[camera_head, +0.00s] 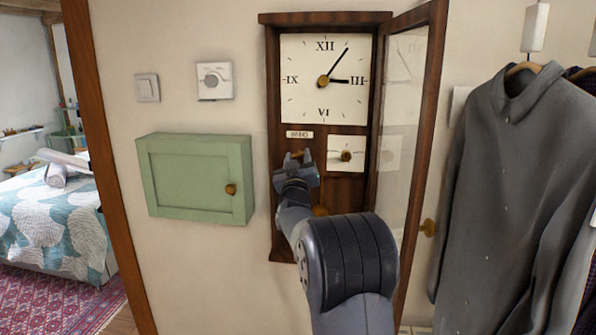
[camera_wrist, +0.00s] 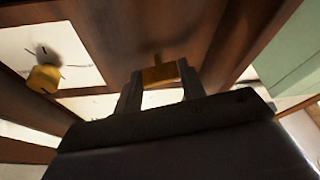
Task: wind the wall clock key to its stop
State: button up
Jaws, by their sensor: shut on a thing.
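The wall clock (camera_head: 273,100) hangs open, a dark wooden case with a cream dial (camera_head: 303,95). A small brass key (camera_head: 297,155) sits in the case below a small lettered label (camera_head: 299,134). My gripper (camera_head: 296,168) reaches up from below and is shut on the key. In the wrist view the brass key (camera_wrist: 160,73) shows between the two fingertips (camera_wrist: 160,84). The key's shaft and its exact turn are hard to make out. A small white dial with a brass knob (camera_head: 346,156) is right of the key; the knob also shows in the wrist view (camera_wrist: 44,78).
The glazed clock door (camera_head: 412,150) stands open on the right, close to my arm. A green cabinet (camera_head: 197,178) is on the wall to the left, below a switch (camera_head: 147,88) and a thermostat (camera_head: 214,80). A grey coat (camera_head: 505,190) hangs at the right.

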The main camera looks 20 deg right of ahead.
jog(key=shift+m+g+h+b, duration=0.3)
jog(key=shift+m+h, duration=0.2)
jog(key=shift+m, duration=0.6)
jog(key=o, duration=1)
jog(key=shift+a, duration=0.1)
jog(key=b+v, duration=0.4)
jog(key=v, duration=0.6)
jog(key=shift+s+f, duration=0.2)
jog(key=shift+s, duration=0.1)
jog(key=shift+a, duration=0.15)
